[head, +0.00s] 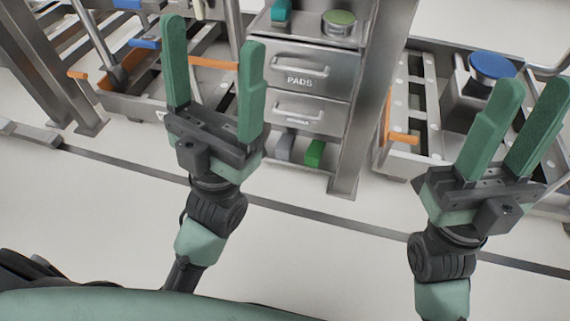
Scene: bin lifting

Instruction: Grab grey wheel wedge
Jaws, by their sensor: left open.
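The grey wheel wedge (285,147) sits on the low bottom shelf of the metal drawer cabinet, just left of a green wedge (314,153). My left gripper (213,38) is open and empty, with its green fingers spread and pointing away from me. In the picture it is to the left of the grey wedge and apart from it. My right gripper (532,90) is open and empty at the far right, in front of the right-hand cart. No gripper covers the grey wedge.
The drawer cabinet (301,54) has a "PADS" drawer and a post at its right. A cart with orange handles (139,103) stands left; another (388,168) stands right, carrying a blue-topped item (493,66). The pale floor (310,235) in front is clear, crossed by a dark strip.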

